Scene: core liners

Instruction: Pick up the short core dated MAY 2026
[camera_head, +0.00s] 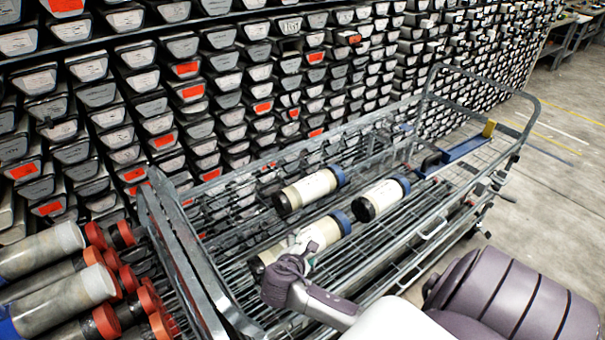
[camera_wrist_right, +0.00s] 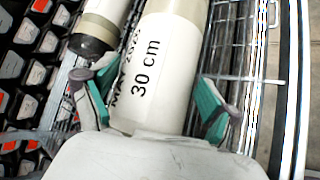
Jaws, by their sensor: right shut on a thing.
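Three short cores with white labels lie on the wire shelf of a metal cart (camera_head: 190,262). My right gripper (camera_head: 296,254) is shut on the nearest core (camera_head: 324,232), which has a blue cap at its far end. In the right wrist view this core (camera_wrist_right: 165,60) lies between the green-padded fingers of the gripper (camera_wrist_right: 152,100). Its label reads "30 cm", and a line beside it appears to start with MAY, its year hard to read. A second core (camera_head: 312,188) lies behind it and a third (camera_head: 381,197) to its right. My left gripper is not in view.
The cart has raised metal side rails and a tall end handle (camera_head: 482,72). A blue bar (camera_head: 455,156) lies across its right part. Large tubes with red caps (camera_head: 95,232) lie at left. A wall of stacked trays (camera_head: 250,85) stands behind. Open floor (camera_head: 560,180) is at right.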

